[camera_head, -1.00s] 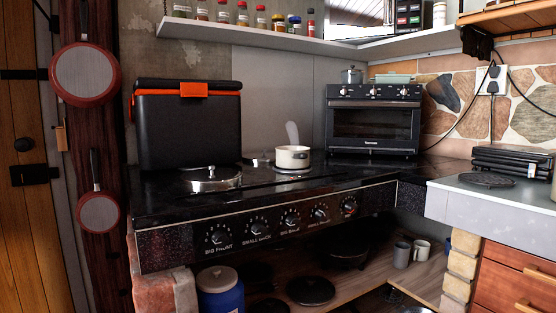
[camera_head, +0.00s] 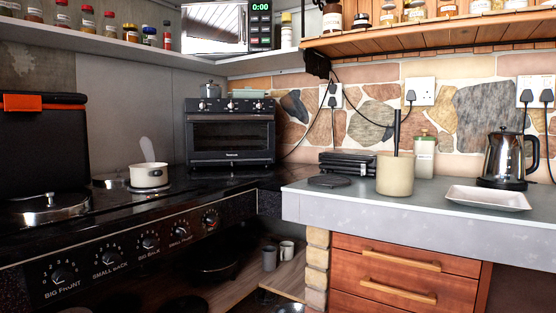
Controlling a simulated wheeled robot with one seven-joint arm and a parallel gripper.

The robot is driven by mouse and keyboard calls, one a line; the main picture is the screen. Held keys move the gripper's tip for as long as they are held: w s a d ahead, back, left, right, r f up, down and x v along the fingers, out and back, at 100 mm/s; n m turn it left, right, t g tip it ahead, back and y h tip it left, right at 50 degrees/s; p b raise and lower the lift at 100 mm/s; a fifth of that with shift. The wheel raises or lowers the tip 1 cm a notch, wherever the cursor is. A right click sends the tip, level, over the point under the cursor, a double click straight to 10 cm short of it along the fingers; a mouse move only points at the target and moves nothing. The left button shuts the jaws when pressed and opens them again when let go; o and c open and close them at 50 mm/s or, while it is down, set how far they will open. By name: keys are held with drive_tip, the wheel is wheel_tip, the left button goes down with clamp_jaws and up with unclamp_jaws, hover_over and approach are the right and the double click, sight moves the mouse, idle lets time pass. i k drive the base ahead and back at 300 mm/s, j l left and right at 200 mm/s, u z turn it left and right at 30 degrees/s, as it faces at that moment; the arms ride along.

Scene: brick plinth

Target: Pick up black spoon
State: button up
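A thin black handle (camera_head: 397,130) stands upright in a beige crock (camera_head: 395,174) on the grey counter. It may be the black spoon; its lower end is hidden inside the crock, so I cannot tell for sure. A pale, rounded utensil or handle (camera_head: 147,149) shows behind the small white pot (camera_head: 149,176) on the stove; it is not black. My gripper is not in view.
The grey counter (camera_head: 325,202) also holds a black appliance (camera_head: 348,162), a pale bottle (camera_head: 424,158), a white tray (camera_head: 487,199) and a kettle (camera_head: 502,157). A toaster oven (camera_head: 230,138) stands behind the stove. Wooden drawers (camera_head: 405,262) are below the counter. Shelves overhang above.

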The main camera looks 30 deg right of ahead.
sight(397, 112)
drive_tip(key=z, duration=1.7)
